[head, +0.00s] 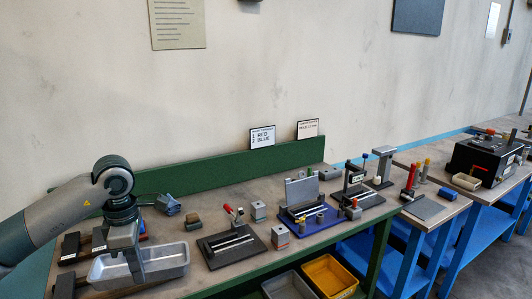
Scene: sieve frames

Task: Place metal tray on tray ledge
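The metal tray (168,262) is a shallow, light grey, open pan at the lower left of the head view, on or just above dark brown bars at the bench's left end. My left gripper (136,274) points down at the tray's back wall, with a finger reaching inside the tray. The other finger is hidden, so I cannot tell whether it is shut on the wall. Dark brown bars with small white labels (78,247) lie behind and left of the tray; they may be the tray ledge. A bar end (66,286) shows left of the tray. My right gripper is out of view.
Right of the tray stand a dark fixture plate with a red-handled clamp (232,246), small grey blocks (258,211) and a blue fixture (309,217). A yellow bin (330,275) sits below the bench front. A green backboard (215,173) runs behind.

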